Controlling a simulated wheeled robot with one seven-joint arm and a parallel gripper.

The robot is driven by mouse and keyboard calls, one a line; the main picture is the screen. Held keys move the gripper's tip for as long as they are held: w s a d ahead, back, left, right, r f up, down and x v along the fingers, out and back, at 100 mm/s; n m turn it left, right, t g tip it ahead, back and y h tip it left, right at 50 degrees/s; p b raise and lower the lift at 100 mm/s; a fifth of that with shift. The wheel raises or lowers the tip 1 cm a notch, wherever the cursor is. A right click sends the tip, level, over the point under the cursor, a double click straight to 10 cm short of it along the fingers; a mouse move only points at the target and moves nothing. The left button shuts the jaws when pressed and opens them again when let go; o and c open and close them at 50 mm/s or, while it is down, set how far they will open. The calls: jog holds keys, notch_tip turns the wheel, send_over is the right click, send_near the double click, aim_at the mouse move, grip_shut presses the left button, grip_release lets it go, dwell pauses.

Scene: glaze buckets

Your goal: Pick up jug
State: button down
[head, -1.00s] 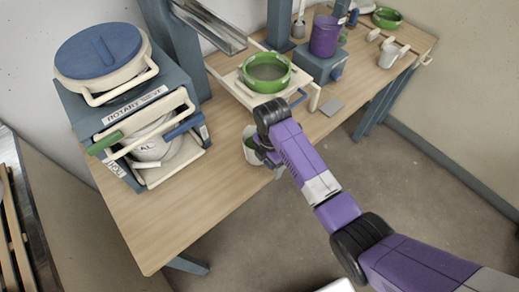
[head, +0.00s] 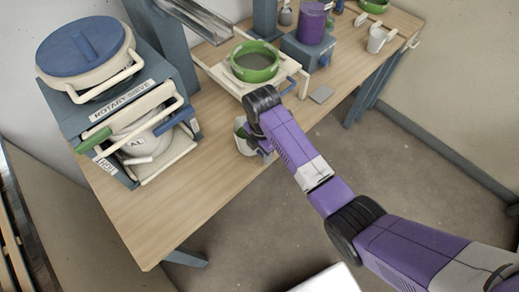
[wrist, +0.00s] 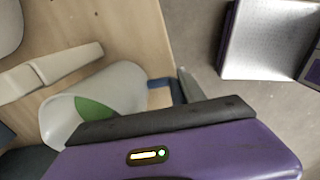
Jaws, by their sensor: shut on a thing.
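The jug (head: 241,136) is a pale, open-topped vessel at the bench's front edge in the head view, with a green patch showing. My gripper (head: 262,148) is at its right side, shut on it; my wrist hides part of the jug and the fingertips. In the wrist view the jug (wrist: 122,84) looks tilted, with its wide mouth toward the lower left and the green patch at the mouth. A grey finger (wrist: 188,86) shows at its right. I cannot tell whether the jug touches the bench.
The rotary sieve (head: 125,91) stands at the left of the bench. A green bowl (head: 254,62) sits on a pale frame behind my gripper. A purple bucket (head: 312,24) and a white vessel (head: 377,38) stand farther right. Bare bench (head: 165,215) lies front left.

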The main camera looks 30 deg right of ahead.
jog(key=shift+r, duration=0.65)
notch_tip(320, 180, up, 13)
jog(key=p, duration=0.3)
jog(key=shift+w+a+r+p, duration=0.1)
jog(key=shift+w+r+p, duration=0.1)
jog(key=shift+r, duration=0.3)
jog(key=shift+w+r+p, duration=0.15)
jog(key=shift+w+r, duration=0.05)
jog(key=shift+r, duration=0.25)
jog(key=r, duration=0.3)
jog(key=shift+s+r, duration=0.2)
jog(key=shift+s, duration=0.15)
dwell(0.5)
jog(key=shift+d, duration=0.25)
